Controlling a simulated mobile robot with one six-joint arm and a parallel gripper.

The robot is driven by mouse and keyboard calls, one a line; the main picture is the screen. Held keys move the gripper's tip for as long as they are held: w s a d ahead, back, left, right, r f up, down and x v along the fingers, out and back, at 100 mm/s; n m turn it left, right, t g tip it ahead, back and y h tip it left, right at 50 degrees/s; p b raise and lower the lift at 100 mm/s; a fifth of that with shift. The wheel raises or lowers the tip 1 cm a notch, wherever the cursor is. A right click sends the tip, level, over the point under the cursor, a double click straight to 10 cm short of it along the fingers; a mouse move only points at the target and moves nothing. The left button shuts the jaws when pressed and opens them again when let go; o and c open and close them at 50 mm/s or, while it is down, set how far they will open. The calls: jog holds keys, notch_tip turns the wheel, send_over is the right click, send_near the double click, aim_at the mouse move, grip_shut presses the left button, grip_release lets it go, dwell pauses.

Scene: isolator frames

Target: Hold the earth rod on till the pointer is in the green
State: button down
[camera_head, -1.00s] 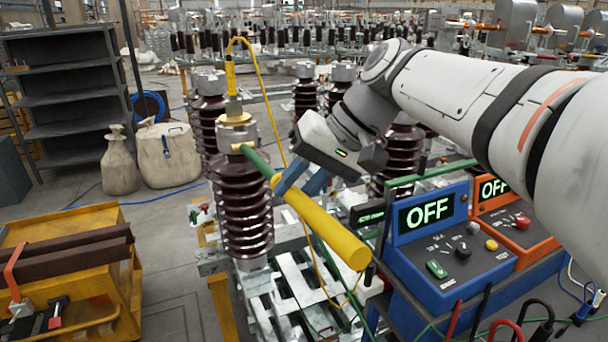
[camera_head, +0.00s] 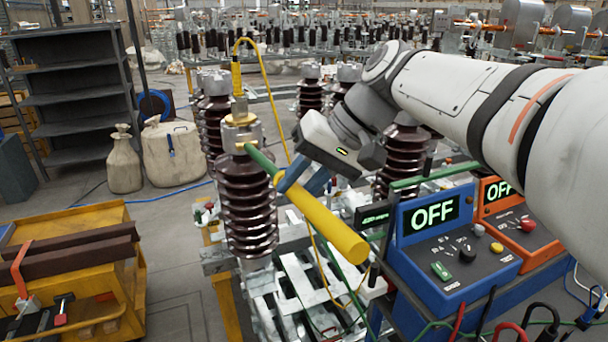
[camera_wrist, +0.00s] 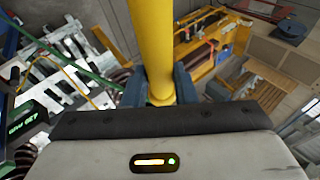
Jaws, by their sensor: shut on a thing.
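The earth rod (camera_head: 328,228) has a thick yellow handle and a thin green front part. My gripper (camera_head: 287,183) is shut on the rod near the collar between the two. In the wrist view my blue fingers (camera_wrist: 160,88) sit either side of the yellow rod (camera_wrist: 152,40). The green end reaches the metal cap (camera_head: 241,131) of the front brown ribbed insulator (camera_head: 248,205); whether it touches is too small to tell. A yellow lead (camera_head: 262,80) arches from the cap's top. No pointer or green band can be made out.
A blue control box (camera_head: 480,268) and an orange one (camera_head: 540,240), both displays reading OFF, stand right of the rod. More brown insulators (camera_head: 403,160) stand behind my gripper. A yellow cart (camera_head: 95,220) is at the left. Floor between cart and insulator is clear.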

aim_at(326, 216)
jog(key=shift+w+a+r, duration=0.1)
jog(key=shift+w+a, duration=0.05)
jog(key=shift+w, duration=0.25)
dwell(0.6)
dwell(2.5)
jog(key=shift+s+d+b, duration=0.25)
jog(key=shift+s+b, duration=0.05)
jog(key=shift+s, duration=0.25)
jog(key=shift+s+d+b, duration=0.4)
jog(key=shift+s+d, duration=0.2)
jog(key=shift+s, duration=0.7)
jog(key=shift+s+d+b, duration=0.35)
jog(key=shift+s+d, duration=0.3)
jog(key=shift+s, duration=0.7)
jog(key=shift+s+d+b, duration=0.4)
jog(key=shift+s+d, duration=0.2)
jog(key=shift+s, duration=0.7)
